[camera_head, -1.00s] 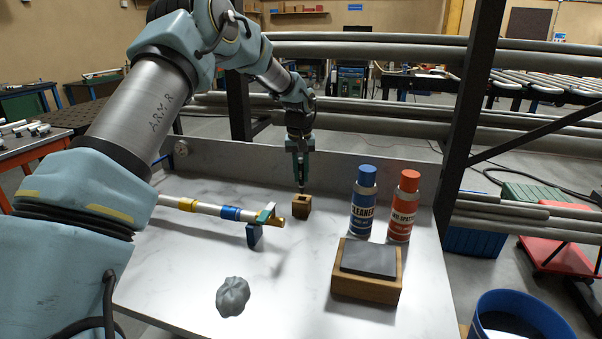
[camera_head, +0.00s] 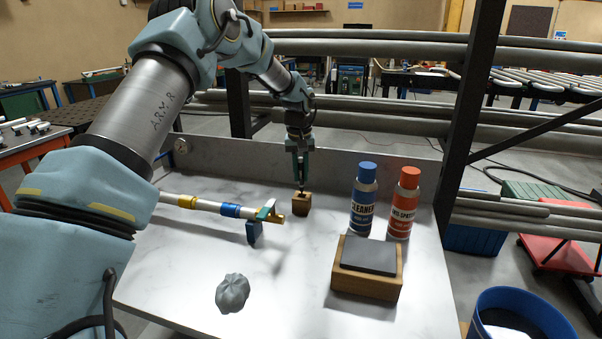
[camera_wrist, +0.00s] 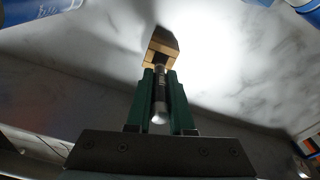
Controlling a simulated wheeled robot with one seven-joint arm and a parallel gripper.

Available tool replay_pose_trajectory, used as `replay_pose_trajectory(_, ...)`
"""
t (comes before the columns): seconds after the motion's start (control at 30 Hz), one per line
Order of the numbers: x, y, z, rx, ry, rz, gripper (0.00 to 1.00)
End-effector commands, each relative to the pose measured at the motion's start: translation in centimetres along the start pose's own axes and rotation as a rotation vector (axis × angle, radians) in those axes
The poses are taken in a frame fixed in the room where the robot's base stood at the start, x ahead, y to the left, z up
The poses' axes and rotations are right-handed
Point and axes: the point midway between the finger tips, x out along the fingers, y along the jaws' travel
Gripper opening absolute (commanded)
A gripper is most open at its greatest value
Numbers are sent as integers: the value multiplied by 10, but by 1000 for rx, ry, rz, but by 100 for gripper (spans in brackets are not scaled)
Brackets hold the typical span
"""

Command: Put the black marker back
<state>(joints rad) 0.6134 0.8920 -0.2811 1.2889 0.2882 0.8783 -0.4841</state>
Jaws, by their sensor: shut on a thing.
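My gripper (camera_head: 301,176) is shut on the black marker and points down at the back of the table. In the wrist view the marker (camera_wrist: 160,98) sits between the green fingers (camera_wrist: 161,86), dark with a pale end towards the camera. In the head view only its dark lower tip shows below the fingers. A small wooden holder block (camera_head: 302,206) with an opening in its top stands directly beneath the tip. It also shows in the wrist view (camera_wrist: 163,42) beyond the fingers. I cannot tell whether the tip is inside the opening.
A pipe with yellow and blue bands (camera_head: 215,209) lies left of the block. A blue cleaner can (camera_head: 363,201) and a red spray can (camera_head: 403,204) stand to the right. A wooden block with a grey top (camera_head: 367,272) and a grey lump (camera_head: 232,293) are nearer. The front middle is clear.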

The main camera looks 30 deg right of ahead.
Motion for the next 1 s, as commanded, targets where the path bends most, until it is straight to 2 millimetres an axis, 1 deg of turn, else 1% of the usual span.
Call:
replay_pose_trajectory(0.1,6,0,1,0,0,0,0)
replay_pose_trajectory(1.0,40,-1,5,1,-1,-1,0)
